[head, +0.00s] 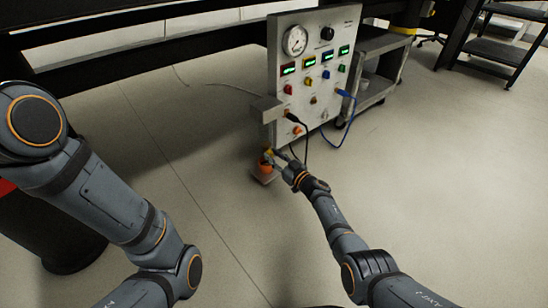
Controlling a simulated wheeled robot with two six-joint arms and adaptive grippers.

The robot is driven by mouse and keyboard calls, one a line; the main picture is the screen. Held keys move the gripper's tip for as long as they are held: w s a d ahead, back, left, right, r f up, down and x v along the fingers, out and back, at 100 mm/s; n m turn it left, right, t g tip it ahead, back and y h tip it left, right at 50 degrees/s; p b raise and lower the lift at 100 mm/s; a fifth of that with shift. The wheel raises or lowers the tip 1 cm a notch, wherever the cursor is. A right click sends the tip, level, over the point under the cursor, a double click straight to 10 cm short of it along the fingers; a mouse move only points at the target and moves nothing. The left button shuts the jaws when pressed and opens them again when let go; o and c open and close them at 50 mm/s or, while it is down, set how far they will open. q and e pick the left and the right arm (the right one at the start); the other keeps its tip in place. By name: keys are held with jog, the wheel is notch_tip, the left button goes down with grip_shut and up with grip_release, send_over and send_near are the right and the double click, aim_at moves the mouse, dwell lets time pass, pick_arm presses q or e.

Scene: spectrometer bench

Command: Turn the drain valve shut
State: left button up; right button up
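A grey upright instrument panel (313,112) stands on the floor, with a gauge, small displays and knobs on its face. At its lower left corner is a small fitting with a yellow part (268,152) and an orange part (264,167) beneath it; this looks like the drain valve, but it is too small to make out its handle position. My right gripper (276,155) is right at this fitting, its fingers over or beside the yellow part. Whether the fingers touch or grip it cannot be told. My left arm shows at the left, but its gripper is outside the picture.
A black cable (304,138) and a blue cable (349,122) hang from the panel close to my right gripper. A grey cart (375,70) stands behind the panel. Dark beams cross the back left. The floor (440,170) at right is clear.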

grip_shut()
jog(key=n, duration=0.4)
jog(key=o, duration=0.6)
grip_release()
jog(key=shift+c, duration=0.2)
